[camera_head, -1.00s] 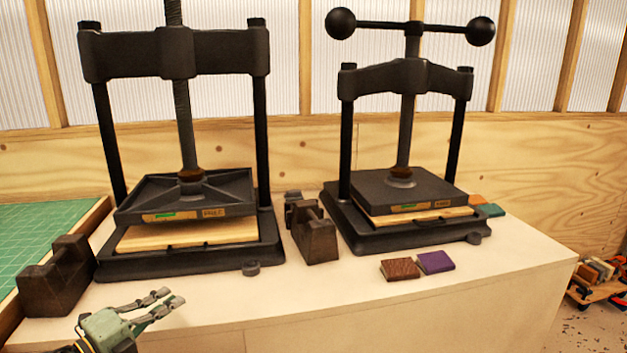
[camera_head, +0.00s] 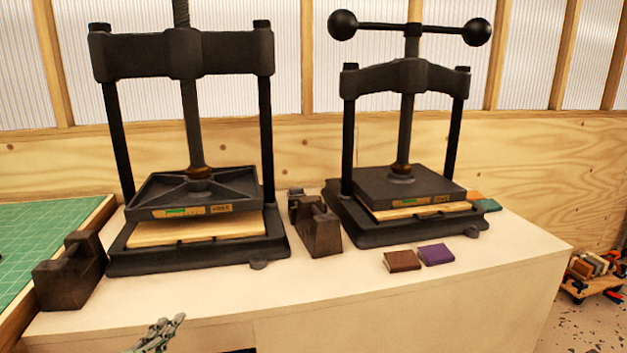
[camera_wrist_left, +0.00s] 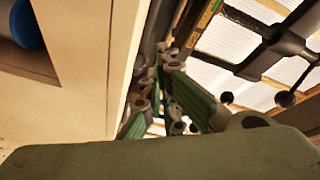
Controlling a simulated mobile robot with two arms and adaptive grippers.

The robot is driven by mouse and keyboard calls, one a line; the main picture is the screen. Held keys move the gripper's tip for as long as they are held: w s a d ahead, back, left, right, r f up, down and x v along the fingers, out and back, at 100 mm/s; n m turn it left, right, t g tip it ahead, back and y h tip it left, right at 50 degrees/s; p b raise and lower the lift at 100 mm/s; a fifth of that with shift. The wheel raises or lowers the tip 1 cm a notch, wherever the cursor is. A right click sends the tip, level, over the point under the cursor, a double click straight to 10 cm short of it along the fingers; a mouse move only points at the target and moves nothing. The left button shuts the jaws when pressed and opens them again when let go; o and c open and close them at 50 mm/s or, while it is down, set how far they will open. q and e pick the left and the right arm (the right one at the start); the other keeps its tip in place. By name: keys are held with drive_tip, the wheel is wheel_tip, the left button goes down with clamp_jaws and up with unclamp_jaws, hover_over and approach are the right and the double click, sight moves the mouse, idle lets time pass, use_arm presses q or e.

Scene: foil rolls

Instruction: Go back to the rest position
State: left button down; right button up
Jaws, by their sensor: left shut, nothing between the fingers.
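My left gripper (camera_head: 160,333) shows at the bottom edge of the head view, low in front of the bench's front edge. Its fingers are together with nothing between them, and most of the hand is cut off by the frame. In the left wrist view its green-grey fingers (camera_wrist_left: 172,95) point up past the pale bench side (camera_wrist_left: 70,60). The gripper touches no object that I can see. My right gripper is not in view.
The bench (camera_head: 340,285) carries two black presses (camera_head: 195,200) (camera_head: 408,190), dark metal weights (camera_head: 72,275) (camera_head: 318,228), a brown book (camera_head: 402,261) and a purple book (camera_head: 437,254). A low cart (camera_head: 597,280) stands on the floor at right.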

use_arm(q)
drive_tip(key=s+d+f+n+g+y, duration=0.3)
drive_tip(key=s+f+n+g+y, duration=0.2)
drive_tip(key=s+f+n+g, duration=0.7)
drive_tip(key=s+d+f+g+h, duration=0.1)
drive_tip(key=s+d+f, duration=0.15)
drive_tip(key=s, duration=0.45)
drive_tip(key=s+d+f+g+h, duration=0.1)
drive_tip(key=s+d, duration=0.2)
drive_tip(key=s, duration=0.5)
drive_tip(key=s+d+f+g+h, duration=0.1)
drive_tip(key=s+d+f, duration=0.1)
drive_tip(key=s, duration=0.5)
wheel_tip(320, 180, down, 25)
drive_tip(key=s, duration=0.2)
drive_tip(key=s+a+f+g, duration=0.2)
drive_tip(key=s+a+f, duration=0.1)
drive_tip(key=s+f, duration=1.4)
drive_tip(key=shift+y, duration=0.3)
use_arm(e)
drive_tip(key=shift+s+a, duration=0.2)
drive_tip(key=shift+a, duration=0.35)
